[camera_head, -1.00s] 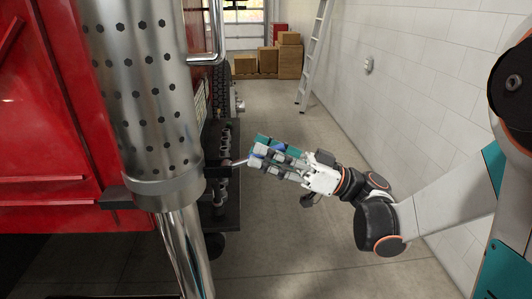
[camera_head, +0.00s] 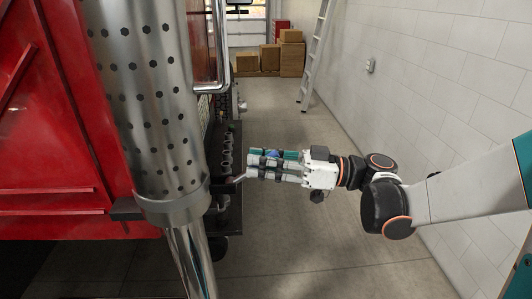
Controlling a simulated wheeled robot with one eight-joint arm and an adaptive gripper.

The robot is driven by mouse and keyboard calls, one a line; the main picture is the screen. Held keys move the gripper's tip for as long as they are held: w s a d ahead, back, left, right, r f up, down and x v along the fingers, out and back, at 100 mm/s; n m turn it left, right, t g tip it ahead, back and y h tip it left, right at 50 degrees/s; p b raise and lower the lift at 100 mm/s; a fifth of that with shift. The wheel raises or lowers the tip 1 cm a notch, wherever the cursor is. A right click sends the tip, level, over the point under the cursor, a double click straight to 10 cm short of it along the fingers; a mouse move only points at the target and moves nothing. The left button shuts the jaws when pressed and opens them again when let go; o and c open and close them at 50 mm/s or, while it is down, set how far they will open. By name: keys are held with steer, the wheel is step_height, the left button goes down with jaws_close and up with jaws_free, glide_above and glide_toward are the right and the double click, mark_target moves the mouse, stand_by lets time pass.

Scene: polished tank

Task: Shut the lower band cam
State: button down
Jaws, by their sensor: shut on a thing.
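A small pale metal lever (camera_head: 239,179), which I take to be the lower band cam's lever, sticks out to the right from a dark fitting (camera_head: 222,187) beside the polished stack. My gripper (camera_head: 250,173) reaches in from the right, roughly level, with its fingers shut on the lever's outer end. The fingers hide that end. A smooth metal band (camera_head: 178,206) wraps the bottom of the perforated stack (camera_head: 155,110), left of the fitting. How the fitting joins the band, and how far the lever stands from shut, I cannot tell.
A red truck body (camera_head: 50,130) fills the left. A chrome grab rail (camera_head: 222,60) and dark step parts (camera_head: 230,220) stand near the gripper. A white wall (camera_head: 450,80) bounds the right. Boxes (camera_head: 290,58) and a ladder (camera_head: 316,50) are far back; the floor between is clear.

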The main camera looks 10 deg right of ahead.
mark_target(230, 181)
steer(key=r+h+p, duration=0.1)
steer(key=p, duration=0.1)
steer(key=a+r+h+p, duration=0.1)
steer(key=h+p, duration=0.1)
steer(key=shift+a+r, duration=0.25)
steer(key=shift+a, duration=0.05)
steer(key=a+h+p, duration=0.1)
steer(key=p, duration=0.1)
steer(key=r+h+p, duration=0.1)
steer(key=p, duration=0.1)
steer(key=shift+a+n+g+h, duration=0.3)
steer(key=shift+a, duration=0.1)
steer(key=a+h+p, duration=0.1)
steer(key=h+p, duration=0.1)
steer(key=shift+w+a+r+p, duration=0.1)
steer(key=shift+a+p, duration=0.25)
steer(key=shift+p, duration=0.05)
steer(key=shift+a+g+h+p, duration=0.3)
steer(key=shift+a+h+p, duration=0.65)
steer(key=shift+h, duration=0.45)
steer(key=shift+f, duration=0.2)
steer(key=c, duration=1.4)
jaws_free()
steer(key=shift+c, duration=0.2)
